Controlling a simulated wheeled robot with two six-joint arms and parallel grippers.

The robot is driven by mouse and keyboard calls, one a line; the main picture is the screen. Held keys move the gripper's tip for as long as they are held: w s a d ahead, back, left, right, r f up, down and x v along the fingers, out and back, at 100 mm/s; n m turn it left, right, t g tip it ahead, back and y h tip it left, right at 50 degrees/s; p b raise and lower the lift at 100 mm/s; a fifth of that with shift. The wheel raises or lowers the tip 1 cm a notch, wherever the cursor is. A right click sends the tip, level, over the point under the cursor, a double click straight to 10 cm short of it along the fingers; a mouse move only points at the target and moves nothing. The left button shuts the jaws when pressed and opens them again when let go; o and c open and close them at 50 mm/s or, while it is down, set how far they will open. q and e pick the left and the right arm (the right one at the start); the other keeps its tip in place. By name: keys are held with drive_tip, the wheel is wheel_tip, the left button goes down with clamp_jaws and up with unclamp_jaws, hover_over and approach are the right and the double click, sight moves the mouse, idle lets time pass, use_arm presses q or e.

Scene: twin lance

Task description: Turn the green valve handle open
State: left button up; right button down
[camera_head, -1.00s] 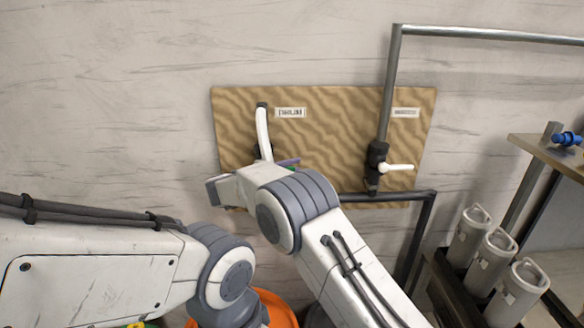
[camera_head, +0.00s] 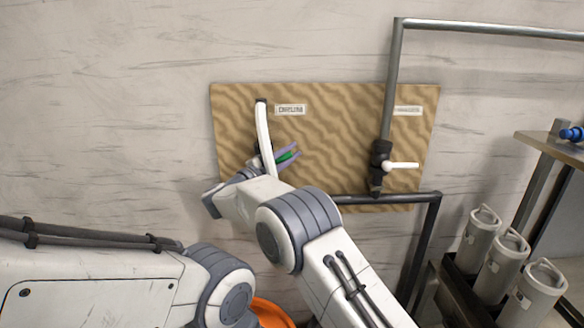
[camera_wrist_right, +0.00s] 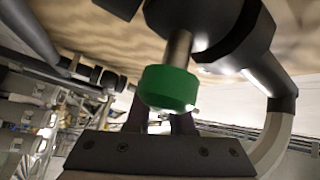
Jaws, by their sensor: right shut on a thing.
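The green valve handle (camera_head: 287,156) is on the left side of the wooden wall panel, beside a curved white pipe. My right gripper (camera_head: 290,155) is shut on it, with purple-looking fingers on both sides of the green. In the right wrist view the handle shows as a green knob (camera_wrist_right: 168,88) on a short metal stem, coming out of a dark valve body (camera_wrist_right: 215,25). The gripper's dark palm lies just below it, and the knob hides part of the fingers. My right wrist hides part of the valve in the head view. My left gripper is not in view.
A second valve with a white lever (camera_head: 401,165) sits on the panel (camera_head: 330,110) at right, on a grey pipe (camera_head: 392,80). Grey canisters (camera_head: 480,240) stand in a rack at lower right, below a shelf (camera_head: 550,150). Something orange (camera_head: 272,314) lies low behind my arms.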

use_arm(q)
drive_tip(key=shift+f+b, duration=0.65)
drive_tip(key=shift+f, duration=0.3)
use_arm(e)
drive_tip(key=shift+a+r+n+t, duration=0.35)
drive_tip(key=shift+n+t, duration=0.25)
drive_tip(key=shift+n, duration=0.2)
drive_tip(key=c, duration=0.8)
unclamp_jaws()
drive_tip(key=shift+r, duration=0.1)
